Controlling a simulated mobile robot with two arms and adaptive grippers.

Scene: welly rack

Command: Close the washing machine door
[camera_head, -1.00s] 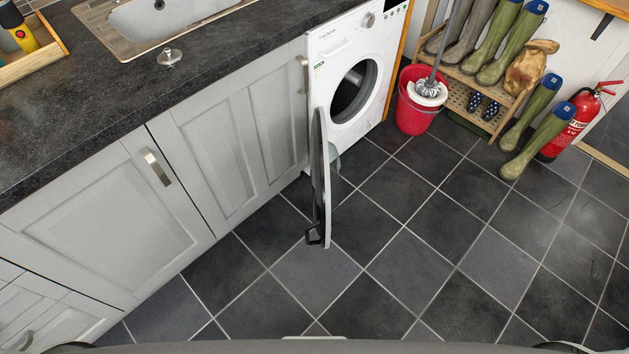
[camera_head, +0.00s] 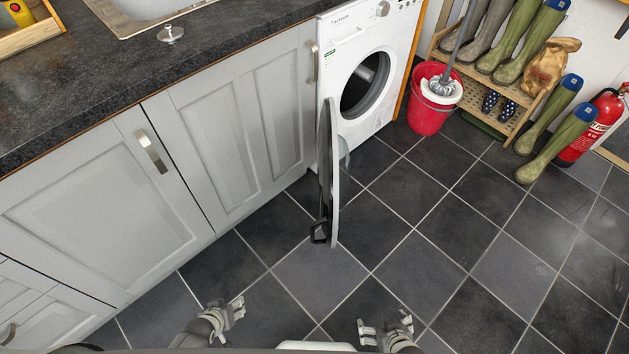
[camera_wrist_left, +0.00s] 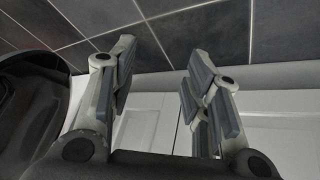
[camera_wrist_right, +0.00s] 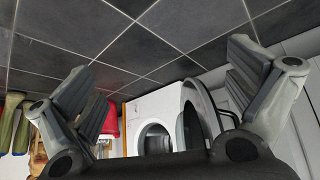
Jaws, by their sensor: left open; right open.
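The white washing machine (camera_head: 372,75) stands at the end of the cabinet row in the head view. Its round door (camera_head: 328,165) hangs wide open, seen nearly edge-on, swung out over the floor with a dark handle (camera_head: 319,232) at its outer edge. The drum opening is dark. My left gripper (camera_head: 238,308) is open and empty, low in the picture, left of the door. My right gripper (camera_head: 386,326) is open and empty, below and right of the door. In the right wrist view the door (camera_wrist_right: 203,112) shows between the fingers, farther off. Neither gripper touches it.
Grey cabinets (camera_head: 240,110) under a dark worktop (camera_head: 100,90) line the left. A red bucket with a mop (camera_head: 428,110), a boot rack (camera_head: 470,75), green wellies (camera_head: 550,145) and a fire extinguisher (camera_head: 600,125) stand at the right. The tiled floor before the door is clear.

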